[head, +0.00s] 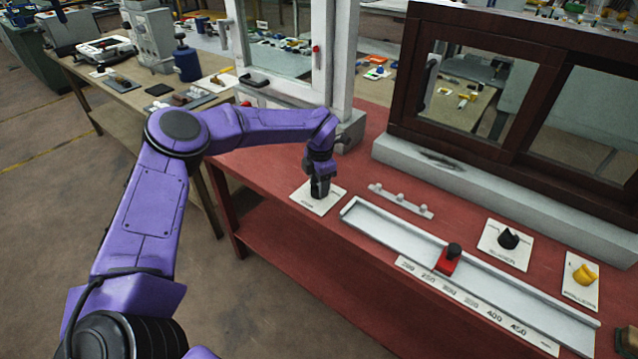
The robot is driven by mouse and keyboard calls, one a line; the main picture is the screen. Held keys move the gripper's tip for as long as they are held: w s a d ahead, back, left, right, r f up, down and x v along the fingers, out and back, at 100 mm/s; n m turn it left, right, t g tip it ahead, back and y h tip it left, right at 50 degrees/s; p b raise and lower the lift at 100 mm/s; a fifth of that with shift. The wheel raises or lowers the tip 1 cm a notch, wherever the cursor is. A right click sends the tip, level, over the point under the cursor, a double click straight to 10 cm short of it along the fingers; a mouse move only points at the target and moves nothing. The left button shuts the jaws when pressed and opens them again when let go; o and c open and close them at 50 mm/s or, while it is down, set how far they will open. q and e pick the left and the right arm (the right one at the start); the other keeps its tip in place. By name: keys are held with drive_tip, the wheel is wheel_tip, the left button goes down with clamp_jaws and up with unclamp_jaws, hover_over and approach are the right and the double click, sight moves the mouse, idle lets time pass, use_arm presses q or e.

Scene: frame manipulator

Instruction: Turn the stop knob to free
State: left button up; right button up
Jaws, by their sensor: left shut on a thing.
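My left gripper (320,192) points straight down at a small white plate (331,204) near the front edge of the red bench. It is shut on the knob on that plate. The fingers hide the knob, so which way it points cannot be told. The plate has small dark lettering along its front, too small to read.
Right of the plate are a small pegged bar (401,201) and a long grey rail (520,292) with a red slider (447,262). Beyond stand a black pointer knob (508,239) and a yellow knob (584,274). A brown sliding-window frame (400,110) rises behind.

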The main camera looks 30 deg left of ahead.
use_arm(q)
drive_tip(key=shift+m, duration=0.3)
drive_tip(key=o, duration=1.1)
drive_tip(key=shift+d, duration=0.1)
drive_tip(key=shift+c, duration=0.2)
wheel_tip(320, 180, up, 10)
drive_tip(key=b, duration=0.2)
drive_tip(key=shift+d+r, duration=0.2)
drive_tip(key=shift+r, duration=0.05)
